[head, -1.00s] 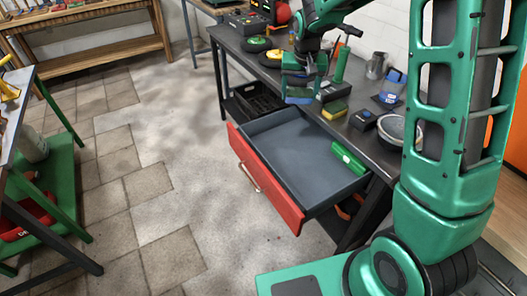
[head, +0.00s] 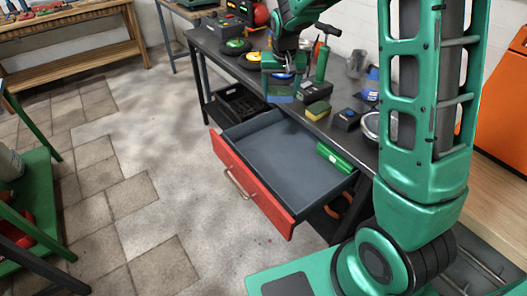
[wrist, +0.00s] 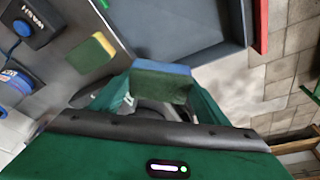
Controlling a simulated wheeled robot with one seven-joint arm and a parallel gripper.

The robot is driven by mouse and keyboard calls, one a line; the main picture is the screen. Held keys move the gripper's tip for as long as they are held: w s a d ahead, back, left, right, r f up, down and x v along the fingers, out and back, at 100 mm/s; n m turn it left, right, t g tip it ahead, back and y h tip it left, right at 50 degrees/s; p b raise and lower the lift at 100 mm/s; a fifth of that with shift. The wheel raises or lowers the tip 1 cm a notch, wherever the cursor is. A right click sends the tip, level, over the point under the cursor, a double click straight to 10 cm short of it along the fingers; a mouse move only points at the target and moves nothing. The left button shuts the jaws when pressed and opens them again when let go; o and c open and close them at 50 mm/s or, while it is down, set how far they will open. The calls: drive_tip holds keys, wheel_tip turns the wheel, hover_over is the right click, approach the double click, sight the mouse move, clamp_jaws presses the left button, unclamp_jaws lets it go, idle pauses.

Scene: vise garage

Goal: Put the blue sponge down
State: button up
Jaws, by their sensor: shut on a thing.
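My gripper (head: 282,80) is shut on the blue sponge (head: 280,95), a block with a blue layer and a dark green layer. In the head view they are near the bench's front edge, above and behind the open drawer (head: 262,205). In the wrist view the sponge (wrist: 160,82) sits between the fingers, with the grey drawer (wrist: 185,30) behind it. No contact with the bench shows, but its exact height is hard to tell. The fingertips are partly hidden by the sponge.
A yellow and green sponge (head: 318,110) lies on the dark workbench (head: 340,133) to the right. A green box (head: 335,157) is in the drawer's right side. The drawer's middle is bare.

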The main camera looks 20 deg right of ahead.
drive_tip(key=s+a+f+n+y, duration=0.25)
drive_tip(key=a+f+n, duration=0.4)
drive_tip(key=f, duration=0.45)
hover_over(263, 151)
drive_tip(key=shift+n+h, duration=0.35)
drive_tip(key=f, duration=0.5)
drive_tip(key=shift+s+d+f, duration=0.1)
drive_tip(key=shift+s+f, duration=0.15)
drive_tip(key=shift+s, duration=0.15)
drive_tip(key=shift+f, duration=2.25)
drive_tip(key=o, duration=1.1)
